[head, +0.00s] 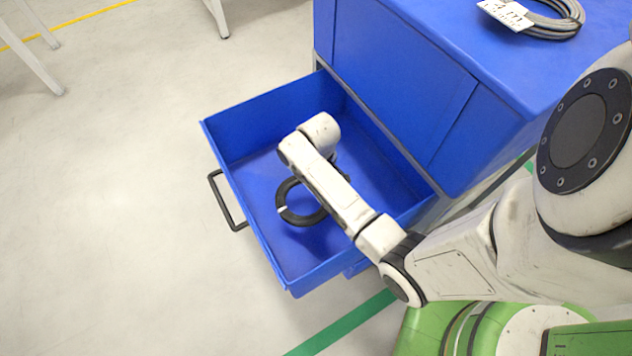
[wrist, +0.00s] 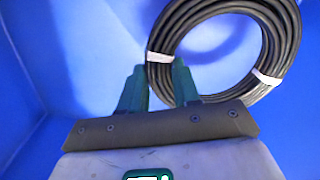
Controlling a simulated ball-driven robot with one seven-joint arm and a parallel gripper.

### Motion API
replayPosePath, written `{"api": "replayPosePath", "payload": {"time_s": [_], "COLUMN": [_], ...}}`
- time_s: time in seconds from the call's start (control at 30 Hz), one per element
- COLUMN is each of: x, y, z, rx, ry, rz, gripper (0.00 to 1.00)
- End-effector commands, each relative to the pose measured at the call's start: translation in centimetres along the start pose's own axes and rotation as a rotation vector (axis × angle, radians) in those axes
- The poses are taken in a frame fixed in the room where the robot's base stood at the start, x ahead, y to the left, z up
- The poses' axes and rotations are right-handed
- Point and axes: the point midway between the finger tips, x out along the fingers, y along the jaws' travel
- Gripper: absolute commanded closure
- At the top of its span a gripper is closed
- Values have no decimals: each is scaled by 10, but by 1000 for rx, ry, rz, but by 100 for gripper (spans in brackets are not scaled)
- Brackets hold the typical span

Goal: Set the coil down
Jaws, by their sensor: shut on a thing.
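A black coil (head: 287,207) with white ties shows inside the open blue drawer (head: 258,255) in the head view, partly hidden by my arm. In the wrist view the black coil (wrist: 290,40) fills the upper right, with its near-left edge at the green fingertips. My gripper (wrist: 160,80) is shut on that edge of the coil. Blue drawer surfaces surround it in the wrist view. The fingertips are hidden by my arm in the head view. I cannot tell whether the coil touches the drawer floor.
The drawer extends from a blue cabinet (head: 400,60) and has a black handle (head: 226,203). A grey coil (head: 555,22) with a white label (head: 507,14) lies on the cabinet top. The floor left of the drawer is clear. White legs (head: 30,50) stand at the upper left.

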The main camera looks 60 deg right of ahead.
Motion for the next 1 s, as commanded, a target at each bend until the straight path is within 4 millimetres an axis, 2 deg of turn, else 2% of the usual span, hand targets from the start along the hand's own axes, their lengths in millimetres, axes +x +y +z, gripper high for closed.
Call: {"api": "replayPosePath", "payload": {"time_s": [0.03,0.1,0.23,0.57,0.8,1.0], "x": [14,26,42,58,88,88], "y": [9,16,25,33,34,34], "z": [-6,-12,-23,-34,-35,-35], "rx": [-1,0,-2,0,1,2], "ry": [-2,-3,-1,0,0,1], "rz": [6,6,4,1,1,0], "gripper": [100,100,100,100,100,100]}}
